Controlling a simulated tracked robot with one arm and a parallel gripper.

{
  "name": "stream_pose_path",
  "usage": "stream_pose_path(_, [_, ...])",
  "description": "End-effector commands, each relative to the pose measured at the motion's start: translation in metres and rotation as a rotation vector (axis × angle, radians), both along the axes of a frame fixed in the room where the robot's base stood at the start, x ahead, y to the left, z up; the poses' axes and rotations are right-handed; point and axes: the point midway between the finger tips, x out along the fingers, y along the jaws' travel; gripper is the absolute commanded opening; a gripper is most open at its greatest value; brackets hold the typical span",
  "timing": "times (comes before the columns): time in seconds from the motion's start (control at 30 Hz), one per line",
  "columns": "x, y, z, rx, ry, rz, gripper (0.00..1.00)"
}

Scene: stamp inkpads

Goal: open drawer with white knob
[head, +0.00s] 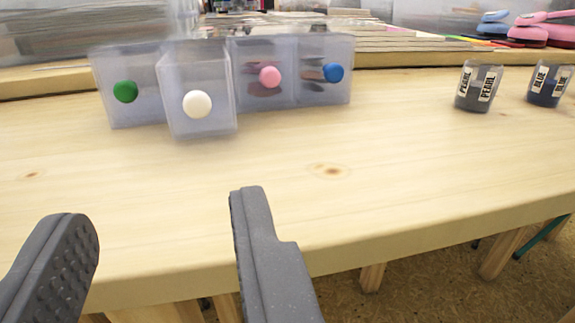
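A clear plastic drawer (202,120) with a white knob (197,104) stands out toward me from a row of clear drawers. Its front is nearer than the fronts beside it. My gripper (165,215) is open and empty, with its two grey fingers wide apart at the bottom of the view. It is in front of the drawers and apart from the white knob, which shows beyond the gap between the fingers.
Neighbouring drawers have a green knob (125,91), a pink knob (270,76) and a blue knob (333,73). Cups labelled PEARL (476,88) and BLUE (548,85) stand at the right. The wooden tabletop (400,170) before the drawers is clear.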

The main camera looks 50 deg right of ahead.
Motion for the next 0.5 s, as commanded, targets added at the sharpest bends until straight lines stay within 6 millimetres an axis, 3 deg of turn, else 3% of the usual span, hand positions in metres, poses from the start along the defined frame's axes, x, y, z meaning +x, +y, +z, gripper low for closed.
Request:
stream_pose_path(0.23, [0.004,-0.011,-0.007,-0.017,-0.005,-0.012,0.39])
stream_pose_path(0.5, [0.036,-0.031,-0.008,-0.016,-0.005,-0.012,0.39])
